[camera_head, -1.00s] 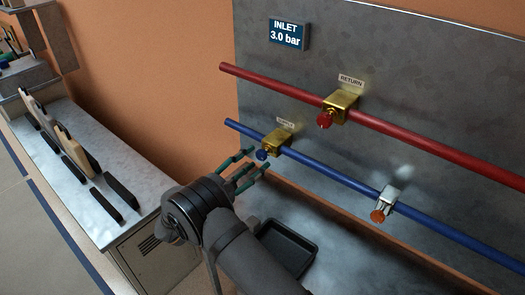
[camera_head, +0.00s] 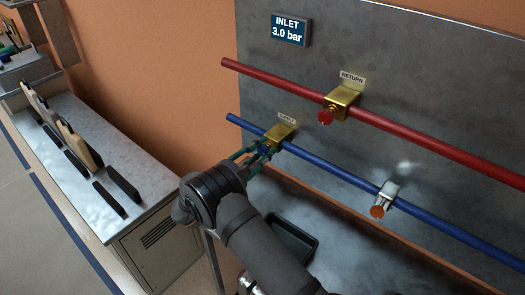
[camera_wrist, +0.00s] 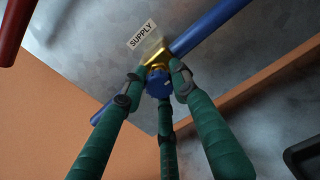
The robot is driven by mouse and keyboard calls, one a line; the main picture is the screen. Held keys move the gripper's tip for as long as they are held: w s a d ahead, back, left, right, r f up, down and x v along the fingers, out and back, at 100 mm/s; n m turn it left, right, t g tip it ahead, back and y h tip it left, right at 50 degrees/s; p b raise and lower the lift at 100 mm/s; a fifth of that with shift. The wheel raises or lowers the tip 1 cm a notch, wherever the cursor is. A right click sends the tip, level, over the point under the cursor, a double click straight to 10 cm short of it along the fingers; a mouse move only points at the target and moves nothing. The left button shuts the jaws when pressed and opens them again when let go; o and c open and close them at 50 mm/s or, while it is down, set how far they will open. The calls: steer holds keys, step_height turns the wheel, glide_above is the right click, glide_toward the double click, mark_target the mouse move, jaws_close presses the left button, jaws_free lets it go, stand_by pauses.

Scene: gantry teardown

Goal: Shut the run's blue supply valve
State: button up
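The blue supply valve has a brass body (camera_head: 281,134) on the blue pipe (camera_head: 340,173), under a SUPPLY label. Its round blue knob (camera_wrist: 159,84) faces my wrist camera. My gripper (camera_head: 262,154) is at the knob with its green fingers spread around it. In the wrist view, one fingertip is left of the knob, one right, and a third finger is below. Small gaps seem to show between the side fingers and the knob, so the gripper looks open; contact is hard to tell. In the head view the fingers partly hide the knob.
A red pipe (camera_head: 420,143) with a RETURN valve (camera_head: 342,101) and red knob runs above. A silver fitting with an orange knob (camera_head: 377,211) sits farther right on the blue pipe. A black tray (camera_head: 292,240) lies below. A bench (camera_head: 135,215) with dark-handled items stands left.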

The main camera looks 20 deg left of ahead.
steer(key=shift+f, duration=0.1)
steer(key=c, duration=0.6)
steer(key=shift+d+f+m+b, duration=0.1)
steer(key=shift+f+m+b, duration=0.05)
steer(key=shift+m+b, duration=0.2)
steer(key=m+b, duration=0.1)
steer(key=b, duration=0.1)
steer(key=m+b, duration=0.2)
steer(key=shift+f, duration=0.25)
steer(key=m+b, duration=0.5)
steer(key=b, duration=0.1)
steer(key=m+b, duration=0.6)
steer(key=b, duration=0.2)
steer(key=m+b, duration=0.2)
steer(key=b, duration=0.1)
steer(key=shift+r+m, duration=0.25)
steer(key=shift+a+r+m+b, duration=0.2)
steer(key=shift+m+b, duration=0.2)
steer(key=shift+b, duration=0.2)
